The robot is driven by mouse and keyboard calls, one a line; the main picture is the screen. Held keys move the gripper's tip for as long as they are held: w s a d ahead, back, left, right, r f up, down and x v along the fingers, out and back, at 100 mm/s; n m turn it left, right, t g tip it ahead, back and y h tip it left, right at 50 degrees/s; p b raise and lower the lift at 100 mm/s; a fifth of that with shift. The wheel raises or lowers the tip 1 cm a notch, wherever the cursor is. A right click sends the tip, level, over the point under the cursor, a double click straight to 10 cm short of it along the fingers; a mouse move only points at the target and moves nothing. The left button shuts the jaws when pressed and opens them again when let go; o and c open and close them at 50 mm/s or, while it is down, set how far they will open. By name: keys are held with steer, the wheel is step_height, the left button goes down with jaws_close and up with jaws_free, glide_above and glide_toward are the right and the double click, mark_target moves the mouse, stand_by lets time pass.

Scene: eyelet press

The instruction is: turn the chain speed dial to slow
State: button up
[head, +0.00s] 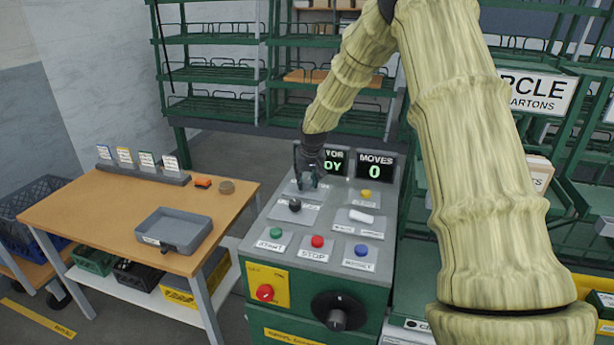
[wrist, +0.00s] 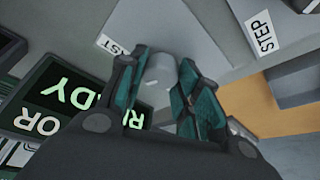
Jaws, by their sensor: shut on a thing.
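The chain speed dial shows as a light grey knob (wrist: 158,72) on a grey plate in the wrist view. A partly covered label ending in "AST" (wrist: 110,44) lies beside it. My gripper (head: 311,184) reaches down onto the upper left of the green machine's control panel. In the wrist view, my gripper's two teal fingers (wrist: 163,64) are closed on the knob, one on each side. In the head view my gripper hides the knob. I cannot tell which setting the knob points to.
The panel holds a black knob (head: 294,206), a yellow button (head: 365,195), a white switch (head: 361,216), and green (head: 276,232), red (head: 317,241) and blue (head: 361,250) buttons. Displays (head: 375,167) stand behind. A wooden table (head: 85,210) with a grey tray (head: 150,240) is at left.

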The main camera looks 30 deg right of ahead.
steer(key=n+y+p, duration=0.1)
steer(key=n, duration=0.1)
steer(key=n+y+p, duration=0.1)
steer(key=n+p, duration=0.1)
steer(key=n, duration=0.1)
steer(key=shift+d+n, duration=0.2)
steer(key=shift+n, duration=0.1)
steer(key=n+y, duration=0.1)
steer(key=n, duration=0.3)
steer(key=shift+n+y+p, duration=0.3)
steer(key=shift+y, duration=0.1)
steer(key=o, duration=1)
steer(key=shift+d, duration=0.15)
steer(key=shift+r, duration=0.1)
steer(key=v, duration=1.1)
steer(key=shift+r, duration=0.3)
steer(key=shift+s+d, duration=0.1)
